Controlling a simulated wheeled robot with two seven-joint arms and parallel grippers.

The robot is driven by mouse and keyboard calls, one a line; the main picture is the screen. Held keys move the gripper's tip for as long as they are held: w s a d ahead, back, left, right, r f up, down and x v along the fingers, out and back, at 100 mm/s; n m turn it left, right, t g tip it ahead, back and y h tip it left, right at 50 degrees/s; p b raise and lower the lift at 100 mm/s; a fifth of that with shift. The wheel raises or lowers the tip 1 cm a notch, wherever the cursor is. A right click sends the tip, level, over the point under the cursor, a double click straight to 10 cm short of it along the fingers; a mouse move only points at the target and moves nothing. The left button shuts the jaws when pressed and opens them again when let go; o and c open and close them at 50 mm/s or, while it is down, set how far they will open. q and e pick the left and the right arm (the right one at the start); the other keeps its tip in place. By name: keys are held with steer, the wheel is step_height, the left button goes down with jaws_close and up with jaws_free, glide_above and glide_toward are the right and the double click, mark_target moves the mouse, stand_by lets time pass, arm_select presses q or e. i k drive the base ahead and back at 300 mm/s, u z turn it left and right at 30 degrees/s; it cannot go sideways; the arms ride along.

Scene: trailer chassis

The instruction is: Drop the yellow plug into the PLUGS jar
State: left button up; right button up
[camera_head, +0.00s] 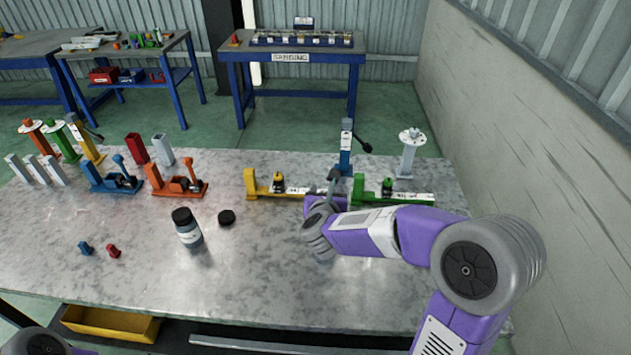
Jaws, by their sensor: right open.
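A small jar (188,232) with a pale label stands upright on the metal table, left of centre. Its top looks dark, and I cannot read the label. A black round lid (226,217) lies on the table just right of it. I cannot clearly make out a yellow plug; a small black and yellow piece (278,182) sits on the yellow fixture (251,184). My right gripper (333,178) is open, between the yellow and green fixtures at the back right of the table. Its fingertips are small and partly merged with the things behind. My left gripper is out of view.
A blue plug (85,248) and a red plug (113,251) lie at the front left. Blue (108,181), orange (178,188) and green (395,197) fixtures line the back. A yellow bin (110,324) sits below the front edge. The table's middle front is clear.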

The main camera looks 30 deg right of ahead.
mark_target(113, 252)
steer(key=k, duration=1)
